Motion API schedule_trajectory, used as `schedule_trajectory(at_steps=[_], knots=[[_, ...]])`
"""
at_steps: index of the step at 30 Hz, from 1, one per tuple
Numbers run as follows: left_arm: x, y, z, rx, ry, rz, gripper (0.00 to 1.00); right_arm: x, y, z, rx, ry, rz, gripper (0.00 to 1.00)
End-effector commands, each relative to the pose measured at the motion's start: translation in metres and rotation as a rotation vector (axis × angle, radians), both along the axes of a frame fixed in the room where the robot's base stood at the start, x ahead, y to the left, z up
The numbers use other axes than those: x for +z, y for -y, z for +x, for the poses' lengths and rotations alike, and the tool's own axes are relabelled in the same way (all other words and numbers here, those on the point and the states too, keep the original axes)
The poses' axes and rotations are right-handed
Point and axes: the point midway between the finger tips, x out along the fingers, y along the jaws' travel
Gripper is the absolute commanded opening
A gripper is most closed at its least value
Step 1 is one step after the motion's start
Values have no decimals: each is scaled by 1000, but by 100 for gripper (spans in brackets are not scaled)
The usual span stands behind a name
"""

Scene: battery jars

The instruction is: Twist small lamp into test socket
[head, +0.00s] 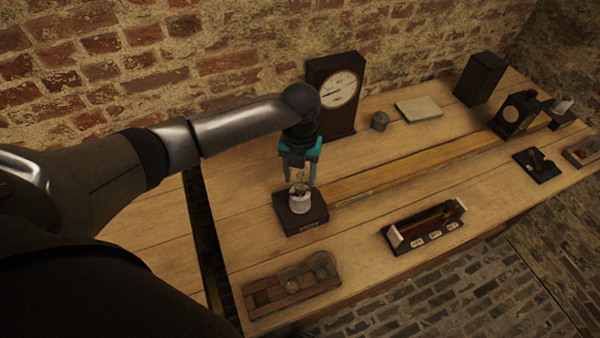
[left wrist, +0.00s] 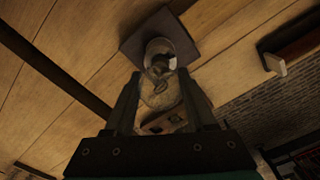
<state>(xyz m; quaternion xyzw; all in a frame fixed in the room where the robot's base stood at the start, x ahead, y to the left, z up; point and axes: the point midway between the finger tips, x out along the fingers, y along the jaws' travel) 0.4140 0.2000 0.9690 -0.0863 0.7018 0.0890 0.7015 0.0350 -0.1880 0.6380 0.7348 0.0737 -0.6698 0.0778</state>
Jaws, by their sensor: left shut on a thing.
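The test socket (head: 300,221) is a dark square block with a pale round holder on top, standing on the near part of the bench. My left gripper (head: 300,180) points down right above it and is shut on the small lamp (head: 300,195). The lamp's lower part is at the pale holder; I cannot tell how deep it sits. In the left wrist view the lamp (left wrist: 160,62) shows as clear glass between the fingers (left wrist: 160,100), with the dark socket base (left wrist: 182,38) behind it. My right gripper is not in view.
A wooden rack (head: 265,298) with glass jars stands at the front left. A dark instrument with white labels (head: 424,228) lies to the right.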

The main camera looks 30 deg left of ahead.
Motion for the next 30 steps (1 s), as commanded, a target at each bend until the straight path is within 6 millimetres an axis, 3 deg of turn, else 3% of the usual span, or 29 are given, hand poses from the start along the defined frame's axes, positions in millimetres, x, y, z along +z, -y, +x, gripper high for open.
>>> schedule_trajectory(at_steps=[30], knots=[[-10,0,0,-1,1,0,0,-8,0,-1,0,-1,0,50]])
